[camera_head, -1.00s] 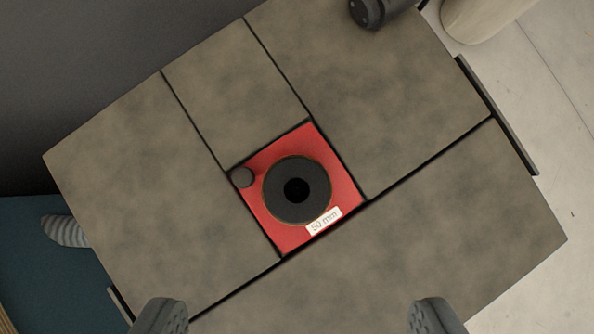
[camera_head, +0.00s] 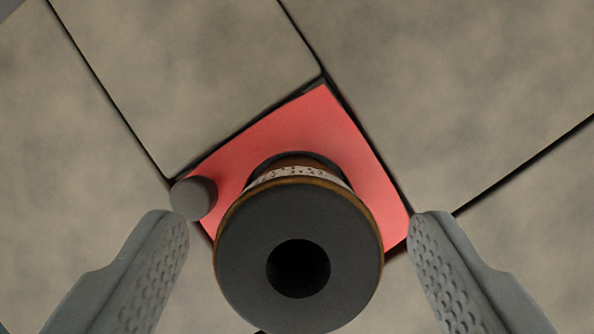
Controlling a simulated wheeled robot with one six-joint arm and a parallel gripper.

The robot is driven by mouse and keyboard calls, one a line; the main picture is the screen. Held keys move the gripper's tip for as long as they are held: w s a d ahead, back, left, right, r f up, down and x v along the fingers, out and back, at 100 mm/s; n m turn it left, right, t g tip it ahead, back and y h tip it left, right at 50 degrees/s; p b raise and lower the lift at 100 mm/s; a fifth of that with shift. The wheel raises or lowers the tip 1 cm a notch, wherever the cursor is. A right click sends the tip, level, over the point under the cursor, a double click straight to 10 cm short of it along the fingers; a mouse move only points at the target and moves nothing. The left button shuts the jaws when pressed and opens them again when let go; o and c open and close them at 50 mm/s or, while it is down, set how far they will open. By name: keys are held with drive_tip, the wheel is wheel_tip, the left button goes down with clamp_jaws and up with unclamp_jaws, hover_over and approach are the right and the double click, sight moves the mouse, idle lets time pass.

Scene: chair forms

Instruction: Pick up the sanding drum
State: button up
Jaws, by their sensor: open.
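The sanding drum (camera_head: 245,248) is a dark grey cylinder with a brown rim and a round hole in its top. It stands upright on a red square plate (camera_head: 345,135). A speckled band shows on its side below the top. My gripper (camera_head: 298,225) is open, with one grey finger to the left of the drum and one to the right. Both fingers are apart from the drum, with a gap on each side. The drum's lower side and the near part of the red plate are hidden behind its top.
A small dark grey knob (camera_head: 194,198) stands at the red plate's left corner, close to my left finger. Flat brown-grey panels (camera_head: 190,75) with dark seams surround the plate. The panels beyond the plate are clear.

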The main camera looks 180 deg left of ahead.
drive_tip(key=shift+w+f, duration=0.3)
drive_tip(key=shift+f, duration=0.35)
drive_tip(key=c, duration=1.1)
drive_tip(key=shift+c, duration=0.2)
